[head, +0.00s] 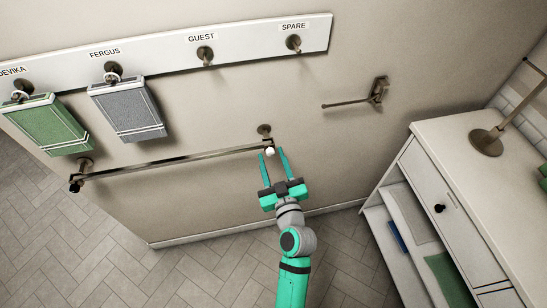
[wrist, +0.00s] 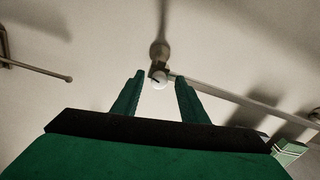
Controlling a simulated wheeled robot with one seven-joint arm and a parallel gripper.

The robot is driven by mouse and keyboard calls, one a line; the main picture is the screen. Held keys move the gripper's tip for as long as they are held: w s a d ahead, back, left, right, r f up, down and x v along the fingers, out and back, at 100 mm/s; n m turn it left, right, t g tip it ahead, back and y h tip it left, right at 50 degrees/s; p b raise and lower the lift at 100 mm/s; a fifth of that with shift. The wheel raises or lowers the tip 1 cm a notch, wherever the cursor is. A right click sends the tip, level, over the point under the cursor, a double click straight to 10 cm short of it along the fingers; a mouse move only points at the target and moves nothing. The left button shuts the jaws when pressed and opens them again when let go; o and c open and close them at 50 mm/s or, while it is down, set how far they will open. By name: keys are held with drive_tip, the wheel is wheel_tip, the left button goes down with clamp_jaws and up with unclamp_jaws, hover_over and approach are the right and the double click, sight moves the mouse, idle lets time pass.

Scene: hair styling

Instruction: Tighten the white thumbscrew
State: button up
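The white thumbscrew (head: 270,151) is a small white knob at the right end of the wall-mounted towel bar (head: 180,163), just below the bar's right wall mount (head: 264,130). It also shows in the wrist view (wrist: 159,83), with a dark mark across it. My gripper (head: 274,152) is open, one green finger on each side of the thumbscrew. In the wrist view the fingertips (wrist: 160,76) stand left and right of the knob with gaps showing. I cannot tell whether either finger touches it.
Above hang a green towel (head: 47,125) and a grey towel (head: 128,108) on a labelled peg rail (head: 165,48). The guest and spare pegs are bare. A holder with a thin rod (head: 375,92) sticks out at right. A white cabinet (head: 470,150) stands at the right. Floor at left is clear.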

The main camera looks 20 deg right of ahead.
drive_tip(key=shift+w, duration=0.25)
clamp_jaws()
